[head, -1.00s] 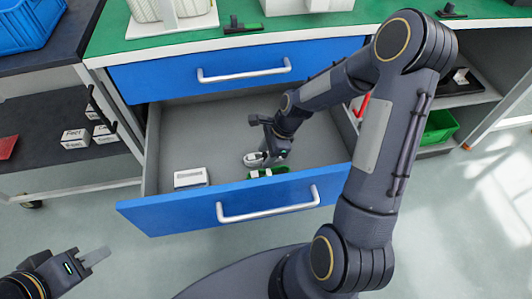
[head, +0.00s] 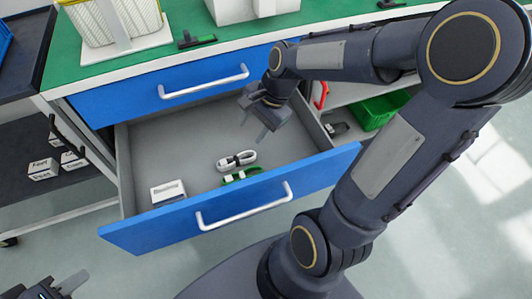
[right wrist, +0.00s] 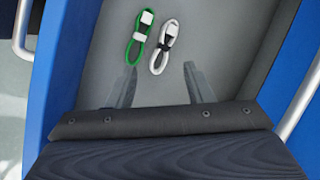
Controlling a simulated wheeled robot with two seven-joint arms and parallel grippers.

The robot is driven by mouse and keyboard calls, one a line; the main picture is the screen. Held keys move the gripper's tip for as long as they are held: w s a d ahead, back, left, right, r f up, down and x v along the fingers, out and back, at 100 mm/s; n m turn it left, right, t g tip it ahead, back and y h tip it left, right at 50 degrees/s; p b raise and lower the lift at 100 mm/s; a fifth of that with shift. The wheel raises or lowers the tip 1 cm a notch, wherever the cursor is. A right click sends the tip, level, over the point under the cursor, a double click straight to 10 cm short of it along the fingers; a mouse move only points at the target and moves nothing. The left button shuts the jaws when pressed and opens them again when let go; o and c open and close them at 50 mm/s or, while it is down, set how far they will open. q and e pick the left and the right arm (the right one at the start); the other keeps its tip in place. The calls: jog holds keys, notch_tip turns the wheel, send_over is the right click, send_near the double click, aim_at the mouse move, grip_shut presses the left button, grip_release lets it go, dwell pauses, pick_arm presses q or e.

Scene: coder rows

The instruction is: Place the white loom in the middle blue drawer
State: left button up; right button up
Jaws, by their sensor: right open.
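The white loom (head: 237,160), a coiled white cable with a dark band, lies on the floor of the open blue drawer (head: 240,208). It also shows in the right wrist view (right wrist: 164,47), beside a green loom (right wrist: 139,40). The green loom (head: 241,175) lies close to the drawer's front panel. My right gripper (head: 258,126) is open and empty above the drawer, apart from the white loom. In the right wrist view its fingers (right wrist: 157,88) are spread with drawer floor between them. My left gripper (head: 72,286) is at the bottom left, partly cut off, away from the drawer.
A white box (head: 168,192) lies in the drawer's left front corner. A shut blue drawer (head: 170,92) is above, under the green worktop (head: 200,25). A green bin (head: 385,108) stands on a shelf at the right. Small white boxes (head: 43,168) sit on the left shelf.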

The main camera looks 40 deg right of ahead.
jog(key=s+a+r+n+t, duration=0.1)
jog(key=s+a+r+n, duration=0.1)
jog(key=s+n, duration=0.4)
jog(key=s+a+r+n+t, duration=0.2)
jog(key=s+r+n, duration=0.1)
jog(key=s+n, duration=0.4)
jog(key=shift+s+a+r, duration=0.25)
jog(key=shift+s+r, duration=0.05)
jog(key=shift+s, duration=0.05)
